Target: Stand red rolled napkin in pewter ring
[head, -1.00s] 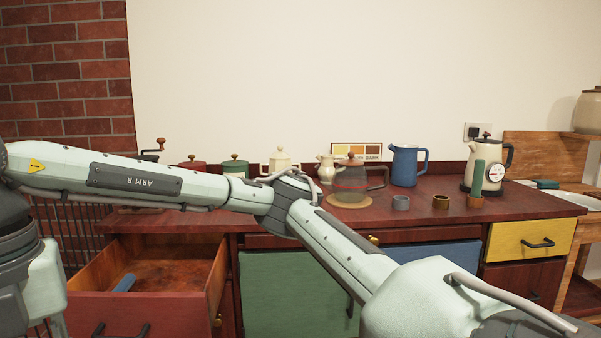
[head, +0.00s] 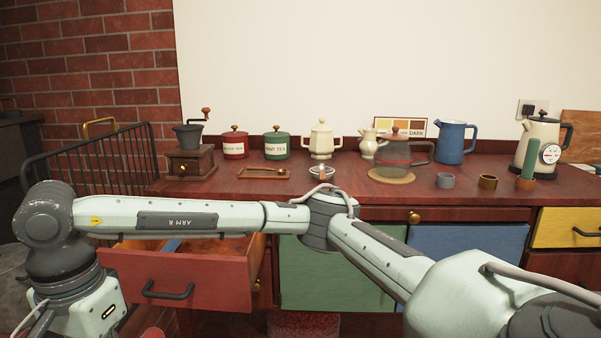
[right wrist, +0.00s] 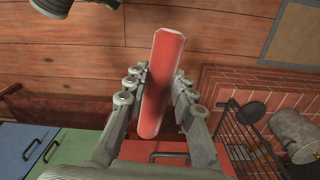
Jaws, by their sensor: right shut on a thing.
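A red rolled napkin (right wrist: 162,85) lies between the fingers of my right gripper (right wrist: 158,92) in the right wrist view. The gripper is shut on it, and its length runs out past the fingertips. A grey pewter ring (head: 445,181) stands empty on the counter at the right in the head view. A brass ring (head: 488,182) stands beside it, and a copper-brown ring (head: 525,184) farther right holds an upright green roll (head: 528,163). My right arm crosses the head view well in front of the rings. My left gripper is not in view.
An open red drawer (head: 190,280) juts out at the left, with a blue roll (head: 172,245) inside. A glass pot (head: 396,158) and blue jug (head: 453,142) stand behind the pewter ring. A cream kettle (head: 540,145) stands right. A wire rack (head: 95,165) is left.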

